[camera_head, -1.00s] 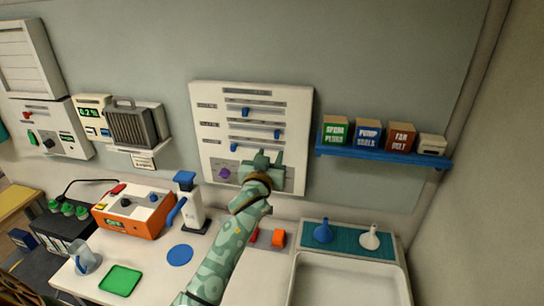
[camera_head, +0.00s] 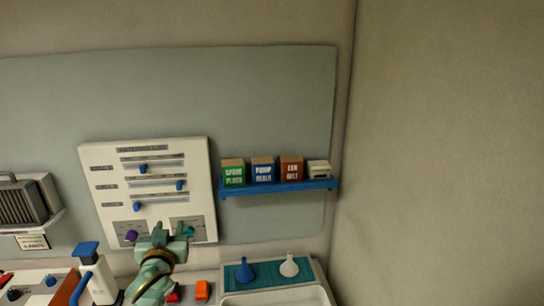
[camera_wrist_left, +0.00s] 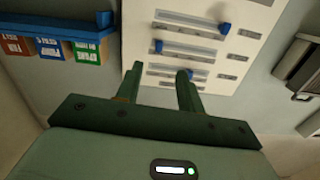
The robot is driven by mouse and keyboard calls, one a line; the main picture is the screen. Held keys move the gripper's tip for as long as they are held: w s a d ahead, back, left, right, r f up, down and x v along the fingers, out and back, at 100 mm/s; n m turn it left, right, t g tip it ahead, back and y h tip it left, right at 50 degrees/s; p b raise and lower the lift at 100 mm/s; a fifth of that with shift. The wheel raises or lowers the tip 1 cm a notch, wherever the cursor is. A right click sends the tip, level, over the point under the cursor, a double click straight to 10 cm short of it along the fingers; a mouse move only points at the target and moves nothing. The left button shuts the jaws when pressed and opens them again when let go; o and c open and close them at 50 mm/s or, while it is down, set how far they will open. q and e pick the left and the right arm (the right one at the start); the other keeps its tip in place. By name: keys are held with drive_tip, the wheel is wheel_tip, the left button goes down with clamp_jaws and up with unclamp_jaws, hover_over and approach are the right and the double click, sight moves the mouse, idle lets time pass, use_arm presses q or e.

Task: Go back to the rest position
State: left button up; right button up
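My left gripper (camera_head: 168,232) shows in the head view, low in front of the bottom part of the white slider panel (camera_head: 198,162). In the left wrist view my left gripper (camera_wrist_left: 158,84) has its two green fingers apart, with nothing between them. The panel (camera_wrist_left: 248,14) lies beyond the fingertips there. I cannot tell whether they touch it. The panel carries several blue slider knobs and a purple knob (camera_head: 131,236). My right gripper is in no view.
Right of the panel, a blue shelf (camera_head: 280,187) holds several small boxes. A blue-handled device (camera_head: 87,250) and a grey ribbed unit (camera_head: 22,202) are left. Bare wall fills the right.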

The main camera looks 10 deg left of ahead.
use_arm(q)
drive_tip(key=s+d+f+m+g, duration=0.1)
drive_tip(key=s+f+m+g, duration=0.25)
drive_tip(key=s, duration=0.75)
drive_tip(key=s+d+f+m+g, duration=0.1)
drive_tip(key=s+f+m+g, duration=0.3)
drive_tip(key=s, duration=0.6)
drive_tip(key=s+d+f+m+g, duration=0.1)
drive_tip(key=s+f+m+g, duration=0.3)
drive_tip(key=s, duration=0.7)
drive_tip(key=s+d+f+n+h+b, duration=0.15)
drive_tip(key=f+b, duration=0.25)
drive_tip(key=f, duration=0.8)
drive_tip(key=s+d+f+g+h+b, duration=0.1)
drive_tip(key=d+f+b, duration=0.15)
drive_tip(key=f, duration=1.05)
drive_tip(key=s+d+f+n+h+b, duration=0.1)
drive_tip(key=f+b, duration=0.4)
drive_tip(key=f, duration=0.7)
drive_tip(key=s+f+n+g+b, duration=0.1)
drive_tip(key=s+f+b, duration=0.4)
drive_tip(key=s+f, duration=0.5)
drive_tip(key=s+f+n+g+h+b, duration=0.1)
drive_tip(key=s+f+b, duration=0.3)
drive_tip(key=s+f, duration=0.6)
wheel_tip(320, 180, down, 7)
drive_tip(key=shift+s+r+n+g+b, duration=0.1)
drive_tip(key=shift+s+n+g+b, duration=0.25)
drive_tip(key=shift+g, duration=0.3)
